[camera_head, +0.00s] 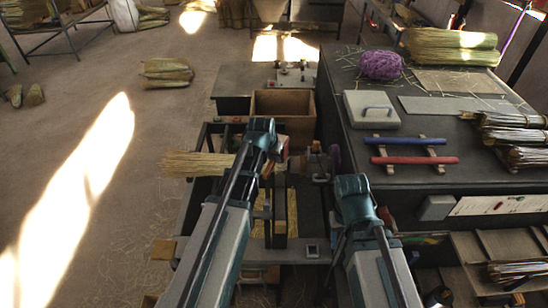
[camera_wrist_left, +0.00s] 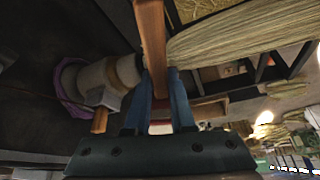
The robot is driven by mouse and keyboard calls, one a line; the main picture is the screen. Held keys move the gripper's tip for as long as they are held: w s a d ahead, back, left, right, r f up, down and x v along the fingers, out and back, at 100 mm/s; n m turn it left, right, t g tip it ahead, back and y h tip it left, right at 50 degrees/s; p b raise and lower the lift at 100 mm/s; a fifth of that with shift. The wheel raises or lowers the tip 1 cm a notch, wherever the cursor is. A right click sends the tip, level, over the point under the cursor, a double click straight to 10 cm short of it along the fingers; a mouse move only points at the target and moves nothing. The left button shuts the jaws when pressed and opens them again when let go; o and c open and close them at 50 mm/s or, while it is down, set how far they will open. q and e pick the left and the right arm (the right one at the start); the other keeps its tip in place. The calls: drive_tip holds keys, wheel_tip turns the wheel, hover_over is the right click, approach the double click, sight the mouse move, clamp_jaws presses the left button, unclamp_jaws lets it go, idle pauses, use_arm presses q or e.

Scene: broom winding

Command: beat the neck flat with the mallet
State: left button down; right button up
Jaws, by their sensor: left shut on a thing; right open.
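My left gripper (camera_head: 272,168) is over the winding bench, close to the right end of the broom's straw bundle (camera_head: 198,164). In the left wrist view its fingers (camera_wrist_left: 160,105) are shut on a brown wooden handle (camera_wrist_left: 151,40), which looks like the mallet's. The mallet's head cannot be made out. The straw also shows in the left wrist view (camera_wrist_left: 245,32), its narrow neck end just right of the handle; whether they touch is unclear. My right gripper (camera_head: 338,238) is open and low at the bench's right side, partly hidden by its own arm.
A pale spool with a purple ring (camera_wrist_left: 75,80) is left of my fingers. An open wooden box (camera_head: 284,104) stands behind the bench. The dark table (camera_head: 440,170) at right holds purple twine (camera_head: 381,65), a blue bar and a red bar (camera_head: 415,160). Floor at left is mostly clear.

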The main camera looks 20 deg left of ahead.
use_arm(q)
wheel_tip(320, 180, down, 3)
drive_tip(key=shift+r+b, duration=0.15)
drive_tip(key=shift+b, duration=0.6)
drive_tip(key=shift+r+p, duration=0.55)
wheel_tip(320, 180, up, 3)
drive_tip(key=p, duration=0.3)
use_arm(e)
drive_tip(key=shift+r, duration=0.65)
use_arm(q)
wheel_tip(320, 180, up, 8)
drive_tip(key=p, duration=0.8)
drive_tip(key=shift+r+p, duration=0.25)
drive_tip(key=shift+p, duration=0.05)
drive_tip(key=shift+f+b, duration=1.65)
drive_tip(key=shift+f, duration=0.05)
use_arm(e)
drive_tip(key=shift+r, duration=2.65)
